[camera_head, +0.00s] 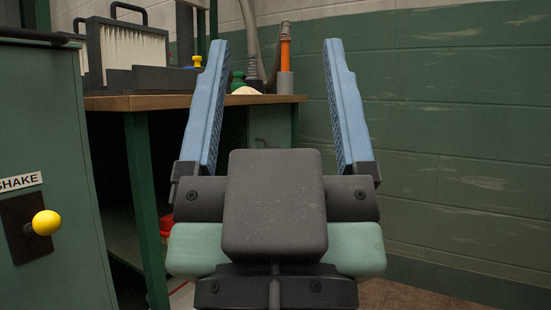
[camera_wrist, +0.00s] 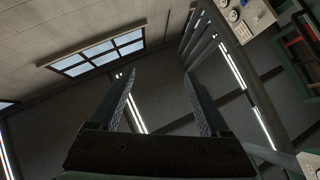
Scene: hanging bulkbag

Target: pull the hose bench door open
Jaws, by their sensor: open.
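The hose bench (camera_head: 130,103) has a brown wooden top on green legs and stands at left centre in the head view. Under its right end is a grey-green panel (camera_head: 270,126) with a small dark mark low on it. It may be the bench door, and it looks flush; my gripper hides part of it. My gripper (camera_head: 277,44) is in front of the bench with two blue fingers spread wide and nothing between them. In the wrist view my gripper (camera_wrist: 158,74) also shows open and empty, pointing toward the ceiling and window; no bench door is identifiable there.
A green cabinet (camera_head: 50,150) with a yellow knob (camera_head: 46,223) and a SHAKE label stands close at the left. On the bench are a pleated filter (camera_head: 135,52), a grey hose (camera_head: 252,45) and an orange tool (camera_head: 285,45). A green block wall (camera_head: 450,140) bounds the right.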

